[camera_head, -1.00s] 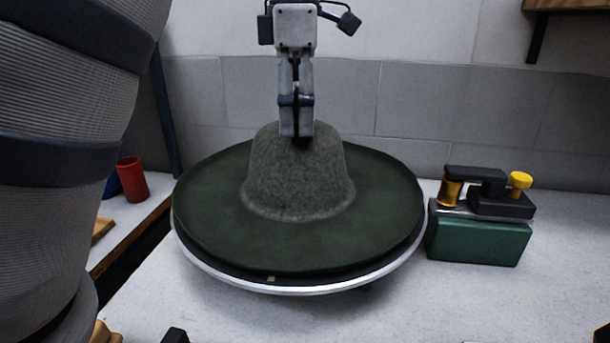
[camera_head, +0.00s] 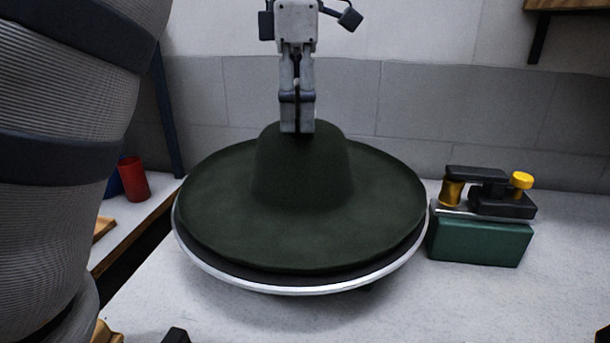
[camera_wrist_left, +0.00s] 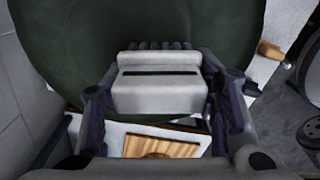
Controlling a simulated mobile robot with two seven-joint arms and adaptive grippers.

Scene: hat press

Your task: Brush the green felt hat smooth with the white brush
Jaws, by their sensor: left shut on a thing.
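The green felt hat (camera_head: 303,180) sits upright, brim flat, on a round turntable with a silver rim (camera_head: 300,289). Its crown and brim look evenly dark green and smooth. My left gripper (camera_head: 297,125) points down at the top of the crown, at its far side. In the left wrist view it is shut on the white brush (camera_wrist_left: 158,92), whose dark bristles (camera_wrist_left: 160,46) face the hat. The brush is hidden behind the fingers in the head view, so I cannot tell whether the bristles touch the felt.
A green block (camera_head: 480,242) bearing a black and brass device (camera_head: 490,190) stands right of the turntable. A red cup (camera_head: 133,179) stands on a lower surface at left. A tiled wall (camera_head: 400,105) is close behind.

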